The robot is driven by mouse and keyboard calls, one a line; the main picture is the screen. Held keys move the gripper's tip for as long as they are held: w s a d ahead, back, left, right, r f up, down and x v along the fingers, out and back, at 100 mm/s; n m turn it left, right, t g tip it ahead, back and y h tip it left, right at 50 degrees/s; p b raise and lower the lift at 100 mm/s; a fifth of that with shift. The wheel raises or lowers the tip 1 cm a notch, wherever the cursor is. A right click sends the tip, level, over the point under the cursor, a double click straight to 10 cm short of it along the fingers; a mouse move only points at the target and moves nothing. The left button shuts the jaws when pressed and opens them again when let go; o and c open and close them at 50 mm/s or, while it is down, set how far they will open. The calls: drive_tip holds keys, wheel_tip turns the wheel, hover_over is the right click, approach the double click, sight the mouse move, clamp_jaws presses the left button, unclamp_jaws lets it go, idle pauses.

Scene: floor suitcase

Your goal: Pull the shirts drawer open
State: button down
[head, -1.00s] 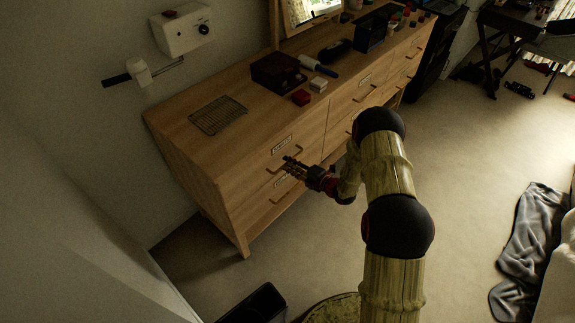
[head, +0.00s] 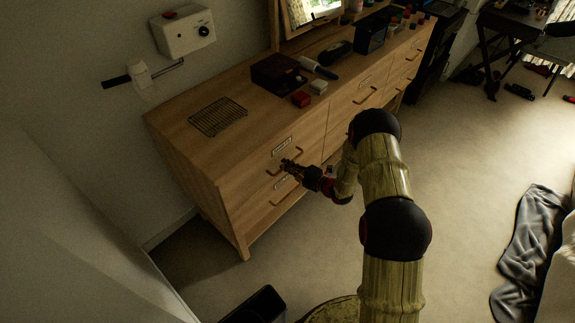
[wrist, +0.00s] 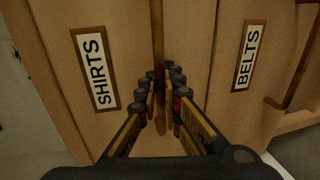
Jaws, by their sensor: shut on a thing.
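The shirts drawer (wrist: 62,50) has a light wood front and a framed SHIRTS label (wrist: 95,68) in the wrist view. In the head view it is the upper drawer at the dresser's near end, with its label (head: 282,146) above the handle. Its front looks flush with the dresser. The bar handle (wrist: 157,35) runs between my fingers in the wrist view. My gripper (wrist: 164,80) is shut on this handle; it also shows at the drawer front in the head view (head: 288,166). My fingers hide part of the handle.
The belts drawer (wrist: 230,100) lies directly below, with its own handle (wrist: 290,85). A wire rack (head: 218,117), a dark box (head: 277,73) and small items stand on the dresser top. A dark bin (head: 255,305) is on the floor at the front.

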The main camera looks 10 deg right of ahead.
idle(0.7)
drive_tip(key=f+p+v, duration=0.3)
drive_tip(key=v, duration=1.4)
drive_tip(key=s+f+p+v, duration=0.1)
drive_tip(key=f+p+v, duration=0.3)
drive_tip(key=v, duration=1.4)
drive_tip(key=shift+s+d, duration=0.35)
drive_tip(key=shift+d, duration=0.1)
drive_tip(key=c, duration=2.1)
unclamp_jaws()
drive_tip(key=shift+o, duration=0.6)
drive_tip(key=shift+d, duration=0.1)
drive_tip(key=v, duration=1.2)
